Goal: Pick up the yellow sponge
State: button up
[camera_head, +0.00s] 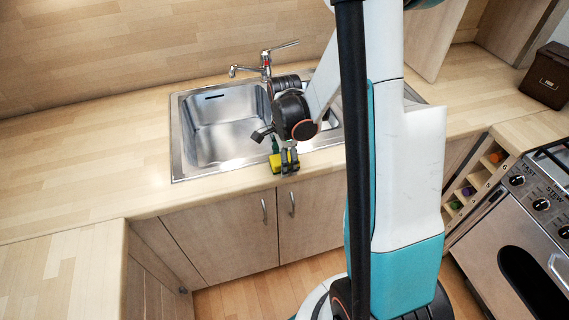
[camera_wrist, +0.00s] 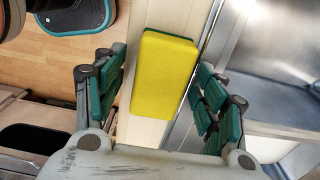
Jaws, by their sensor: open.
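The yellow sponge (camera_wrist: 163,78) has a thin green layer along its far edge. It lies on the narrow strip of wooden counter in front of the sink. In the head view the sponge (camera_head: 275,163) shows only partly behind my gripper (camera_head: 286,160). In the wrist view my gripper (camera_wrist: 158,98) is open, with one green-padded finger on each side of the sponge. A gap shows between each finger and the sponge. I cannot tell how far the fingertips are above the counter.
The steel sink (camera_head: 225,125) with its tap (camera_head: 265,65) is just behind the sponge. Cupboard doors (camera_head: 235,235) are below the counter edge. The oven (camera_head: 525,230) stands at the right, and a brown box (camera_head: 547,77) is at the back right. The left counter (camera_head: 80,150) is clear.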

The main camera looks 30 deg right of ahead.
jog(key=c, duration=0.9)
jog(key=shift+r, duration=0.1)
notch_tip(320, 180, up, 20)
jog(key=p, duration=0.5)
